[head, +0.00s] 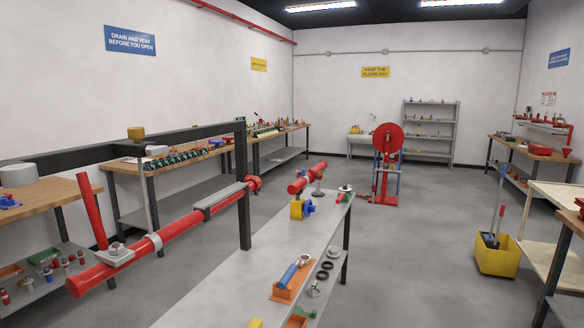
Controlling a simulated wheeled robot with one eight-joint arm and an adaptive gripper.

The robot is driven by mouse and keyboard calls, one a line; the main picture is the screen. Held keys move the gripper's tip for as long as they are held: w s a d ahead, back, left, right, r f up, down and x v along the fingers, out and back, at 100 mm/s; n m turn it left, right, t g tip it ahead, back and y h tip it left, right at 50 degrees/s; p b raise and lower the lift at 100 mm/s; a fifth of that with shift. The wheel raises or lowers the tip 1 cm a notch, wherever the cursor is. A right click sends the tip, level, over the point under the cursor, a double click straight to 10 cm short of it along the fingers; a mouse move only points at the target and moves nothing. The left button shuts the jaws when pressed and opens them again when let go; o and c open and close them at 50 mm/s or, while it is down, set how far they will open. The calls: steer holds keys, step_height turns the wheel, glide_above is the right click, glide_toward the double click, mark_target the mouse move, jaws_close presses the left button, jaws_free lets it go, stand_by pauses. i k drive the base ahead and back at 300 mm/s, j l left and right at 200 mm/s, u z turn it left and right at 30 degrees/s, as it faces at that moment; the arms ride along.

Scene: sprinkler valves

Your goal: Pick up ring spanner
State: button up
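I cannot pick out a ring spanner with certainty; the small tools and parts on the benches are too small to tell apart. The long grey bench (240,285) in front of me holds an orange block with a blue cylinder (289,273) on it, black rings (324,268) and small metal parts beside them. Farther along it are a yellow block with a blue handwheel (302,208) and a red pipe piece (308,178). My gripper is not in view.
A red pipe (175,233) on a dark frame (245,190) spans the left front. Wooden benches line the left and right walls. A red reel (387,140) and grey shelves (431,135) stand at the back. A yellow mop bucket (497,257) stands right; floor (420,260) between is clear.

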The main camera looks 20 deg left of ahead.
mark_target(283, 282)
steer(key=i+j+u, duration=0.1)
steer(key=i+j, duration=0.4)
steer(key=i+j+u, duration=0.15)
steer(key=i+j, duration=0.35)
steer(key=i+j+u, duration=0.1)
steer(key=i+j, duration=0.3)
steer(key=i, duration=0.2)
steer(key=l+u, duration=0.15)
steer(key=u, duration=0.25)
steer(key=l+u, duration=0.2)
steer(key=u, duration=0.2)
steer(key=l+u, duration=0.2)
steer(key=u, duration=0.15)
steer(key=l+u, duration=0.2)
steer(key=u, duration=0.2)
steer(key=k+l+u, duration=0.1)
steer(key=l, duration=0.25)
steer(key=k+l+u, duration=0.1)
steer(key=l, duration=0.25)
steer(key=k+l+u, duration=0.1)
steer(key=l, duration=0.25)
steer(key=k+l, duration=0.15)
steer(key=l, duration=0.15)
steer(key=u, duration=0.05)
